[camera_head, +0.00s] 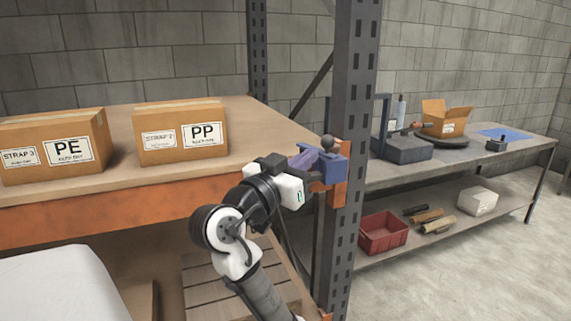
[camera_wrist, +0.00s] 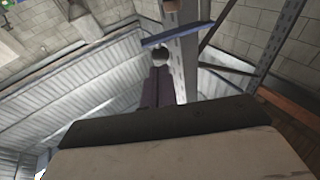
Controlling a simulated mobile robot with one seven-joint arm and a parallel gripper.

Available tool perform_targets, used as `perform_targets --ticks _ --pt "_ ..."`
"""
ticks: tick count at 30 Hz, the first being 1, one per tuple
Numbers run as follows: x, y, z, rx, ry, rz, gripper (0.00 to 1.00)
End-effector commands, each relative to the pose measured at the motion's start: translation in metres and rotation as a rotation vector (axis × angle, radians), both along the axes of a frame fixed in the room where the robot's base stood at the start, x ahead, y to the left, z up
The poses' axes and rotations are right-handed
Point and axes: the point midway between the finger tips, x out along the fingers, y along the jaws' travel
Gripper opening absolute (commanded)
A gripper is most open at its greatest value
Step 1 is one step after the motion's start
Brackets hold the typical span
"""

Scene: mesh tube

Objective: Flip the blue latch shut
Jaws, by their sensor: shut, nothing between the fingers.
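The blue latch (camera_head: 333,168) is at the grey rack post, by the orange bracket (camera_head: 341,190). A dark round knob (camera_head: 327,142) stands up at its top. In the wrist view, the fingertips (camera_wrist: 158,74) end just below the knob. I cannot tell whether they touch it. The latch's far side is hidden.
The grey post (camera_head: 349,100) stands right behind the latch. A grey workbench (camera_head: 440,160) stands to the right, with a red bin (camera_head: 382,234) below.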

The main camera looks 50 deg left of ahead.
Motion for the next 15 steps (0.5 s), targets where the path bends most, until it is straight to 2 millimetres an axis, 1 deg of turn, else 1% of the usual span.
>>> perform_targets --ticks 1,3,6,10,15 --pt "0.009 0.001 0.005 -0.002 0.002 -0.002 0.0" --pt "0.018 0.001 0.006 -0.003 0.002 -0.003 0.0" --pt "0.027 0.003 0.007 -0.001 0.001 0.0 0.0" --pt "0.033 0.003 0.006 -0.001 0.001 0.0 0.0" --pt "0.033 0.004 0.006 0.0 0.001 0.001 0.0"
